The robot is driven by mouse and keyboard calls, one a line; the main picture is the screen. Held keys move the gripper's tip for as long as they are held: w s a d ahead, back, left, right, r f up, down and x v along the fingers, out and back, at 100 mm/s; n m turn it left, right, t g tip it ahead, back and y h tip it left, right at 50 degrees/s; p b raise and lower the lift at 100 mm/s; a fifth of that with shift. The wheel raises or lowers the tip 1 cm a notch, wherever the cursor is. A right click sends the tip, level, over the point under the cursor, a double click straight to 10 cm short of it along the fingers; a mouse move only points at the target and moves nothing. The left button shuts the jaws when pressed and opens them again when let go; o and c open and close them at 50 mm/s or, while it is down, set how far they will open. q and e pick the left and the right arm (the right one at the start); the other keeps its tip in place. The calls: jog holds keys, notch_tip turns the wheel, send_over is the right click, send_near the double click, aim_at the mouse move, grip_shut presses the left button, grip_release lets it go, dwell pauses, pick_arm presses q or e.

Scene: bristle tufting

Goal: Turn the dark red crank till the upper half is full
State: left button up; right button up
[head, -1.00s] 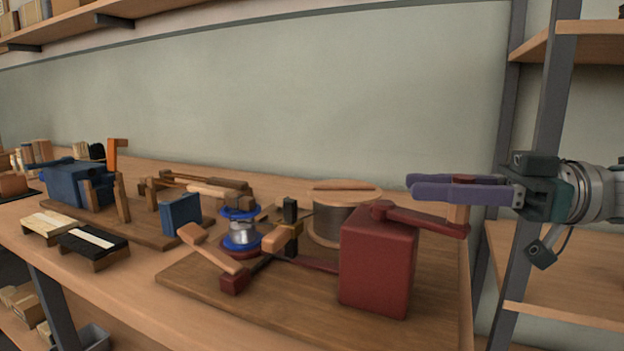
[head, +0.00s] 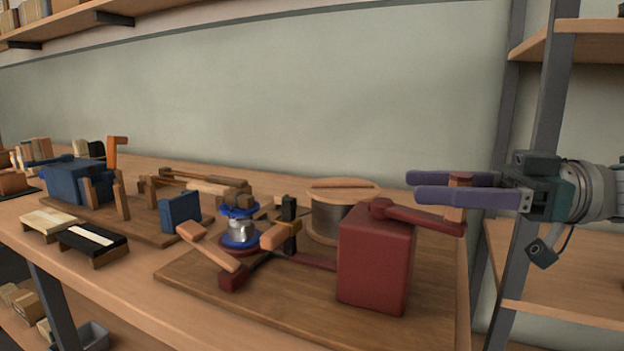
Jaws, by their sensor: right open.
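The dark red crank (head: 424,218) sits on top of a dark red box (head: 375,258). Its arm points right and ends in an upright wooden handle (head: 455,206) with a red cap. My right gripper (head: 412,186) reaches in from the right with its two purple fingers spread, one on each side of the handle's upper part. I cannot tell whether either finger touches the handle. The silvery piece on a blue ring (head: 240,234) stands left of the box; its fill is too small to judge. My left gripper is not in view.
A wire spool with a wooden top (head: 328,215) stands behind the box. A wooden lever (head: 208,246) lies at front left on the board (head: 290,304). A blue machine (head: 75,184) and two brushes (head: 92,240) are farther left. A shelf post stands at right.

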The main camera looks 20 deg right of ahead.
jog(key=b+v, duration=0.1)
jog(key=v, duration=0.9)
